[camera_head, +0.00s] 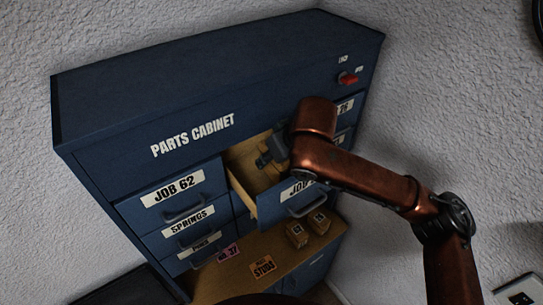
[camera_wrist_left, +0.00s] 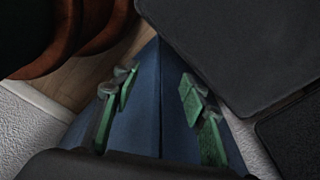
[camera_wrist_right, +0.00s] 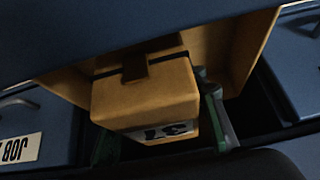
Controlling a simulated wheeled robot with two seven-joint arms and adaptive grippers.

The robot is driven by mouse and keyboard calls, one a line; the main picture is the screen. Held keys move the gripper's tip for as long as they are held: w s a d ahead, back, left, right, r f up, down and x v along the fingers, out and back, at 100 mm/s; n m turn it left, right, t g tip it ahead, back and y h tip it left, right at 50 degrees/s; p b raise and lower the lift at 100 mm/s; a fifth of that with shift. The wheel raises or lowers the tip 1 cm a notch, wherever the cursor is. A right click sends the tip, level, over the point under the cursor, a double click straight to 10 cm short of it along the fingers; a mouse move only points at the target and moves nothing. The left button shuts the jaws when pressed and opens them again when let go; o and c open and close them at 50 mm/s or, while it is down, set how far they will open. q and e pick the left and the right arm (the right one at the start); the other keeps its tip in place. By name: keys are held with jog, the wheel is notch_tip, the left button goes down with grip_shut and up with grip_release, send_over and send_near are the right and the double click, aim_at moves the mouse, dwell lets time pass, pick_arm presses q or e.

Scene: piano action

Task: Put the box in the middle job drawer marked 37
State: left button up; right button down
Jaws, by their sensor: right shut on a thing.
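The tan box (camera_wrist_right: 145,95) with a dark strap and an upside-down label that looks like 37 is in the right wrist view. My right gripper (camera_head: 272,152) is shut on it, a green-padded finger on each side. The gripper is over the open middle drawer (camera_head: 270,209), whose wooden inside shows; the box is hidden in the head view. The drawer's label reads JOB, its number covered by my right arm. Whether the box touches the drawer floor, I cannot tell. My left gripper (camera_wrist_left: 160,105) is open and empty, its fingers apart before a blue surface.
The blue parts cabinet (camera_head: 110,110) has a shut JOB 62 drawer (camera_head: 175,197) at left and a red switch (camera_head: 347,78) at upper right. Two small boxes (camera_head: 298,235) and a pink card (camera_head: 228,252) sit on the wooden ledge (camera_head: 215,285) below the open drawer.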

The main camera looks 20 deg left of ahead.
jog(key=shift+w+d+f, duration=0.1)
jog(key=shift+w+f, duration=0.2)
jog(key=c, duration=1.5)
grip_release()
jog(key=shift+s, duration=0.15)
jog(key=o, duration=0.3)
jog(key=shift+o, duration=0.2)
jog(key=shift+r, duration=0.55)
jog(key=b+v, duration=0.3)
jog(key=v, duration=0.8)
pick_arm(q)
jog(key=shift+s+f, duration=0.3)
jog(key=shift+f, duration=0.5)
jog(key=shift+s+f, duration=0.25)
jog(key=shift+f, duration=0.55)
pick_arm(e)
jog(key=shift+s+d+r, duration=0.15)
jog(key=shift+s+r, duration=0.05)
jog(key=shift+r, duration=0.35)
